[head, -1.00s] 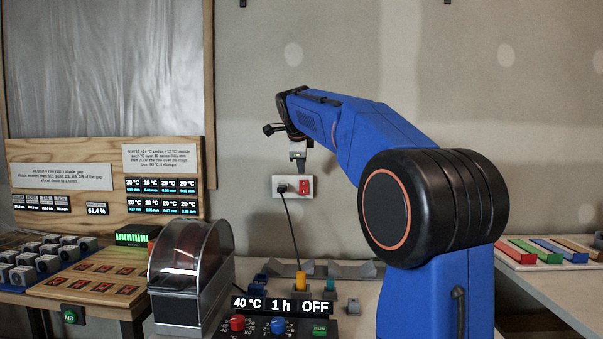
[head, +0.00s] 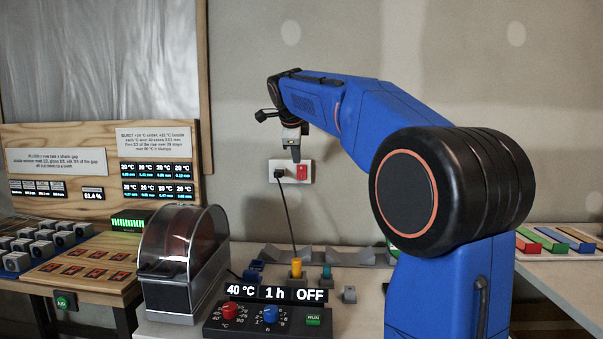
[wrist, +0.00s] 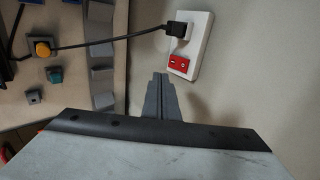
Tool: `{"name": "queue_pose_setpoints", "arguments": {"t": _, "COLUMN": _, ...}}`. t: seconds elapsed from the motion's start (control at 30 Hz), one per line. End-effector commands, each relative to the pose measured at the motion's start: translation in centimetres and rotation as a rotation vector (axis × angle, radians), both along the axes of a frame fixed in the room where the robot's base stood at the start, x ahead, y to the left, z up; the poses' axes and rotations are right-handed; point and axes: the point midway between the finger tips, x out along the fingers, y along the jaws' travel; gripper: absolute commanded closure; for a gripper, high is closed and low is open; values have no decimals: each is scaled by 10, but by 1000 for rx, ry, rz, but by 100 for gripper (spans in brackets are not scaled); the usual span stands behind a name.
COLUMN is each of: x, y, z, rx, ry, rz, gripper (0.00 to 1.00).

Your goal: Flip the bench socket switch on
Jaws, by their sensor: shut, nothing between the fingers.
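The bench socket is a white plate (head: 290,180) on the wall above the bench. A black plug (head: 279,174) sits in its left side, with a cable hanging down to the bench. The red rocker switch (head: 302,173) is on its right side. In the wrist view the red switch (wrist: 179,64) faces me, next to the plug (wrist: 178,30). I cannot tell which way the rocker is tipped. My gripper (head: 295,157) is shut and empty, just in front of the plate near the switch. In the wrist view its fingertips (wrist: 160,76) are close to the switch; contact is not clear.
A dryer with a curved clear cover (head: 183,262) stands on the bench at left. Its control panel (head: 268,318) reads 40 °C, 1 h, OFF. A yellow-topped part (head: 296,268) and grey cradles (head: 355,258) lie below the socket. The wall around the socket is clear.

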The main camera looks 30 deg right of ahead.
Motion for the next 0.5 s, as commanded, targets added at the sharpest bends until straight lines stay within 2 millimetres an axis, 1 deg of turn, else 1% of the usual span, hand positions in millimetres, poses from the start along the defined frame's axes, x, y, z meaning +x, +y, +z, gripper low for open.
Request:
{"name": "queue_pose_setpoints", "arguments": {"t": 0.13, "x": 2, "y": -2, "z": -3, "rx": -1, "ry": 0, "rz": -1, "gripper": 100}}
{"name": "queue_pose_setpoints", "arguments": {"t": 0.23, "x": 7, "y": -5, "z": -9, "rx": 0, "ry": 1, "rz": -1, "gripper": 100}}
{"name": "queue_pose_setpoints", "arguments": {"t": 0.37, "x": 18, "y": -12, "z": -23, "rx": 0, "ry": 2, "rz": -1, "gripper": 100}}
{"name": "queue_pose_setpoints", "arguments": {"t": 0.5, "x": 31, "y": -22, "z": -42, "rx": 0, "ry": 2, "rz": -1, "gripper": 100}}
